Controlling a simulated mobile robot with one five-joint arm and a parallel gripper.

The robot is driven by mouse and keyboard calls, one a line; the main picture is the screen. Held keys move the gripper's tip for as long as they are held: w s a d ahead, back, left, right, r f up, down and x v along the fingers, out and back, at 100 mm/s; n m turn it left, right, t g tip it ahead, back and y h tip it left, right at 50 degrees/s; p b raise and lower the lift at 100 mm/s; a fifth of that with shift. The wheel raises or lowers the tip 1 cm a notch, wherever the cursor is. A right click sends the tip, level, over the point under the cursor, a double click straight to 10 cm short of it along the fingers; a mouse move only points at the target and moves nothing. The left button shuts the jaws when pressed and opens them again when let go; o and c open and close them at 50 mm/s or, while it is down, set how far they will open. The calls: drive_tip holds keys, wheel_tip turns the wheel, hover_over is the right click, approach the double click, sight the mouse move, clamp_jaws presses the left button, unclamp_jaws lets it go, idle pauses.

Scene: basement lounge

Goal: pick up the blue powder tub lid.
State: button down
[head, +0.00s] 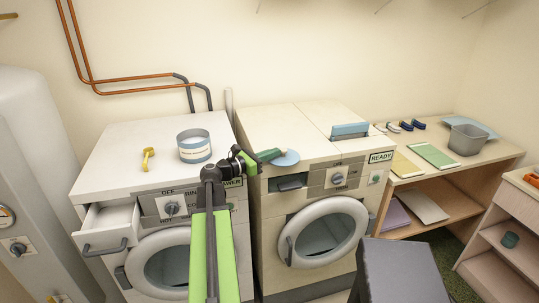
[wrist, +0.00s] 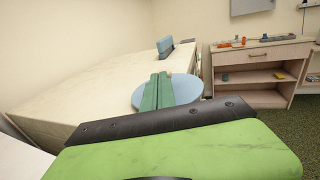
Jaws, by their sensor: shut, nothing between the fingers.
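The blue powder tub lid (head: 285,158) is a flat, light blue disc at the front edge of the right washing machine's top. It also shows in the wrist view (wrist: 190,91), partly hidden behind my fingers. My gripper (head: 274,154) is shut and empty, with its green fingertips at the left side of the lid in the head view. In the wrist view the closed fingers (wrist: 159,80) lie across the middle of the disc. I cannot tell whether they touch it. A white tub with a blue band (head: 194,150) stands on the left washing machine.
A yellow object (head: 148,158) lies left of the tub. The left machine's drawer (head: 108,230) is pulled out. A blue upright piece (head: 349,131) is at the right machine's back right. A bench (head: 410,180) with a grey bin (head: 467,139) stands further right.

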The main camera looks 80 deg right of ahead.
drive_tip(key=shift+s+d, duration=0.3)
drive_tip(key=shift+s, duration=0.05)
drive_tip(key=v, duration=1.4)
drive_tip(key=shift+w+a, duration=0.1)
